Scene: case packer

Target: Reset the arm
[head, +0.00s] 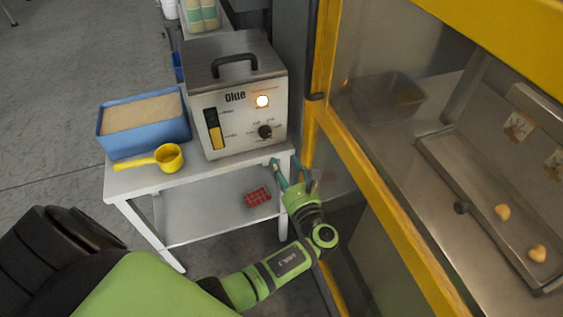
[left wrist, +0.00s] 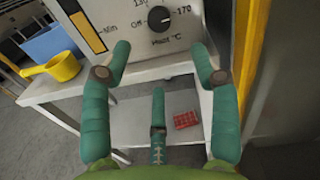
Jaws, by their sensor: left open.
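My left gripper (head: 293,174) is green, with its fingers spread and nothing between them. In the head view it is in front of the lower right of the glue machine (head: 238,98), by the table's right corner and close to the yellow frame. In the left wrist view the open fingers (left wrist: 160,60) frame the machine's heat knob (left wrist: 159,18), with a gap of unclear depth. The machine is a grey box with a black handle and a lit orange lamp. My right gripper is not in view.
A white table (head: 187,180) bears the machine, a blue bin (head: 143,144) of granules and a yellow scoop (head: 167,157). A red checkered item (head: 257,196) lies on its lower shelf. A yellow-framed enclosure (head: 365,165) stands close on the right. Open floor lies left.

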